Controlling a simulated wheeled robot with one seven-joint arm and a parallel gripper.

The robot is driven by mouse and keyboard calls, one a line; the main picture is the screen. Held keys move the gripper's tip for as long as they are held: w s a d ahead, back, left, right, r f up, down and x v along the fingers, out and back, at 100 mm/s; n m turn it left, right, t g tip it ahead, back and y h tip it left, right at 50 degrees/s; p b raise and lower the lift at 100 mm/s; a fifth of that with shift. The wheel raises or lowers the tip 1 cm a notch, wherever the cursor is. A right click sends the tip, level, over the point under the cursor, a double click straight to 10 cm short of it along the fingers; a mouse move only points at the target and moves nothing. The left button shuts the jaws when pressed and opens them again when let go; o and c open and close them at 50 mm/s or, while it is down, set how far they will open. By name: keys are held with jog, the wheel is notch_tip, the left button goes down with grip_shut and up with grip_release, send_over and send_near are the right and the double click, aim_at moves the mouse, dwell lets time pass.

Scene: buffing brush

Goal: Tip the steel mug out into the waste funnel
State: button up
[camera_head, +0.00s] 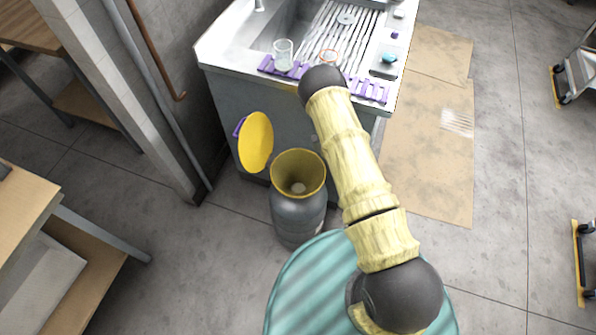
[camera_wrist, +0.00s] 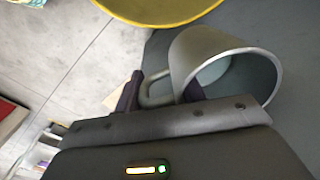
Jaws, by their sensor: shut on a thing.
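The steel mug (camera_wrist: 190,58) is in the wrist view, right of centre. Its round mouth faces right and towards the camera, and I cannot tell what is inside. My gripper (camera_wrist: 160,90) is shut on its handle (camera_wrist: 155,88), one dark finger on each side. In the head view the gripper and mug are hidden behind my arm. The waste funnel (camera_head: 298,153) is a yellow round mouth on top of a grey drum (camera_head: 296,212). A yellow curved rim (camera_wrist: 160,18), apparently the funnel's, shows at the top of the wrist view, apart from the mug.
A yellow lid (camera_head: 256,142) stands open left of the funnel. Behind is a sink unit (camera_head: 228,88) with a clear glass (camera_head: 283,53) and purple racks (camera_head: 372,91). A wall and pipe stand to the left. The floor right of my arm has cardboard sheets (camera_head: 425,150).

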jog(key=s+a+t+h+b, duration=0.1)
jog(key=t+h+b, duration=0.1)
jog(key=b, duration=0.7)
jog(key=s+a+r+t+h+b, duration=0.1)
jog(key=t+h+b, duration=0.2)
jog(key=b, duration=0.7)
jog(key=s+a+t+h+b, duration=0.1)
jog(key=t+b, duration=0.3)
jog(key=b, duration=0.6)
jog(key=shift+s+a+r+h, duration=0.15)
jog(key=shift+s+h, duration=0.25)
jog(key=shift+h, duration=0.4)
